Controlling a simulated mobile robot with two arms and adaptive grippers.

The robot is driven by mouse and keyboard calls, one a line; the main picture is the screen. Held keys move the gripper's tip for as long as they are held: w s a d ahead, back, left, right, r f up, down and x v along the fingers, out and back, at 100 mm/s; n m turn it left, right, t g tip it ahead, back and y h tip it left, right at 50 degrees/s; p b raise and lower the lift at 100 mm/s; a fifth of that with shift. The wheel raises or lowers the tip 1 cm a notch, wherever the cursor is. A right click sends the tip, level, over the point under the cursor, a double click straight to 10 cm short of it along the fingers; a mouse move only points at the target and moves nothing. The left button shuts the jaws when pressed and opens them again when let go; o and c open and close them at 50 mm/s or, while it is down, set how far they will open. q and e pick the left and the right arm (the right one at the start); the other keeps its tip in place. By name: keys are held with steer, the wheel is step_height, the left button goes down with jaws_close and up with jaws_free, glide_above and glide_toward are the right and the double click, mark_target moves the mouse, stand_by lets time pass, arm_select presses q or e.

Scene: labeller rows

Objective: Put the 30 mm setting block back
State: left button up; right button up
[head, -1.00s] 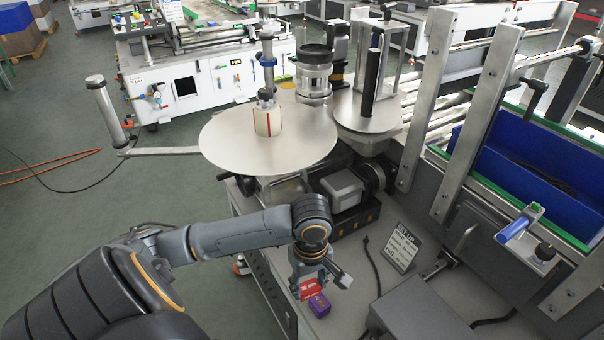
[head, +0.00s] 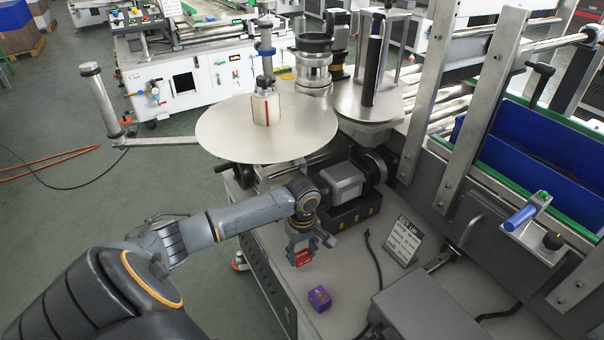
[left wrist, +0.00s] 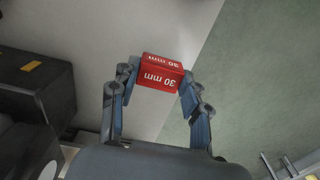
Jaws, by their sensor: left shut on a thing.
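The 30 mm setting block is red with white "30 mm" lettering; it shows in the left wrist view (left wrist: 161,73) and in the head view (head: 303,258). My left gripper (head: 302,250) is shut on it, with one finger on each side in the left wrist view (left wrist: 160,78). The block is held above the grey machine top, near its left edge. A purple block (head: 319,298) sits on the machine top, below and to the right of the held block in the head view. My right gripper is not in view.
A "SET UP" sign (head: 403,241) stands right of the gripper, with a black cable beside it. A dark box with orange marks (head: 355,208) and a motor (head: 342,182) lie behind. A grey housing (head: 425,305) stands at front right. Machine top around the purple block is clear.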

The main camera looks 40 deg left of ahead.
mark_target(302, 253)
arm_select(q)
steer(key=shift+w+a+f, duration=0.3)
steer(key=shift+f, duration=0.2)
step_height(302, 253, down, 3)
steer(key=shift+r+b, duration=0.1)
steer(key=shift+b, duration=0.25)
steer(key=shift+s, duration=0.1)
steer(key=o, duration=1.4)
